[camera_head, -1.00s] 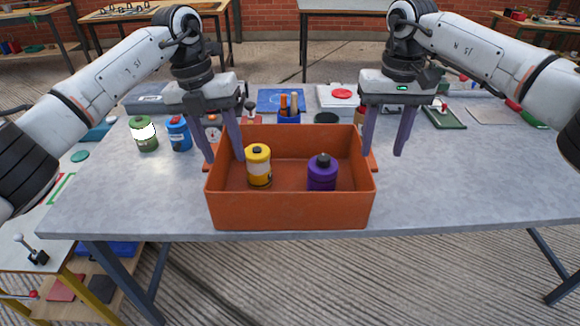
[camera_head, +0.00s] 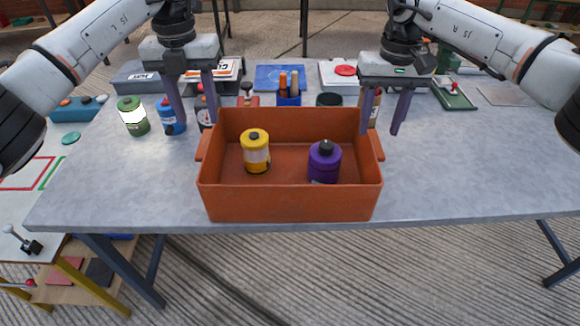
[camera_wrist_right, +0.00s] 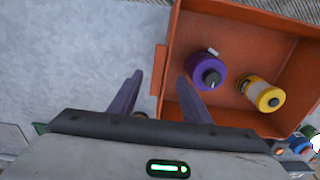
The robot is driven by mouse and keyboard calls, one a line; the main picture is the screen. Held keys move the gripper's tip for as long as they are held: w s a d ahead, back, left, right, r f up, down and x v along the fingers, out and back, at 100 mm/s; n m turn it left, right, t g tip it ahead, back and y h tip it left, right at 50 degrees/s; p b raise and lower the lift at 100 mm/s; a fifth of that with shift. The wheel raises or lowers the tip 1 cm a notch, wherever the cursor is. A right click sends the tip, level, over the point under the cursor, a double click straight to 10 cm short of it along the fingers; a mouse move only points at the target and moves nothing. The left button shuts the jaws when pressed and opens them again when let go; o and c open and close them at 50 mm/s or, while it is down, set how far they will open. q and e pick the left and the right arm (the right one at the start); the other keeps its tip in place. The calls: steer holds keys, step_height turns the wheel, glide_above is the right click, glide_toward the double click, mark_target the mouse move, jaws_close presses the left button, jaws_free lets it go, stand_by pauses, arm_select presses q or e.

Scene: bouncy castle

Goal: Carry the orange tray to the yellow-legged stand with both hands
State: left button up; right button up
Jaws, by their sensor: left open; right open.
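The orange tray (camera_head: 290,205) sits upright on the grey table near its front edge, with a handle at each end. A yellow canister (camera_head: 256,152) and a purple canister (camera_head: 324,162) stand inside it. My left gripper (camera_head: 197,122) is open and empty, near the tray's back left corner. My right gripper (camera_head: 379,132) is open and empty above its right end. In the right wrist view the tray's handle (camera_wrist_right: 160,70) appears between the spread fingers, not gripped. The yellow-legged stand (camera_head: 95,288) is at lower left, partly hidden by the table, with red and green outlines on its pale top.
A green canister (camera_head: 133,116) and a blue canister (camera_head: 170,117) stand left of the tray. A blue holder (camera_head: 288,98) and several other items line the back of the table (camera_head: 480,160). The table is clear right of the tray.

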mark_target(205, 142)
arm_select(q)
step_height(205, 142, down, 7)
steer(key=shift+r, duration=0.1)
arm_select(e)
step_height(205, 142, down, 7)
steer(key=shift+r, duration=0.1)
arm_select(q)
jaws_close()
arm_select(e)
jaws_close()
arm_select(q)
steer(key=shift+w+r, duration=0.1)
steer(key=shift+r, duration=0.05)
arm_select(e)
steer(key=shift+w+r, duration=0.1)
steer(key=shift+r, duration=0.05)
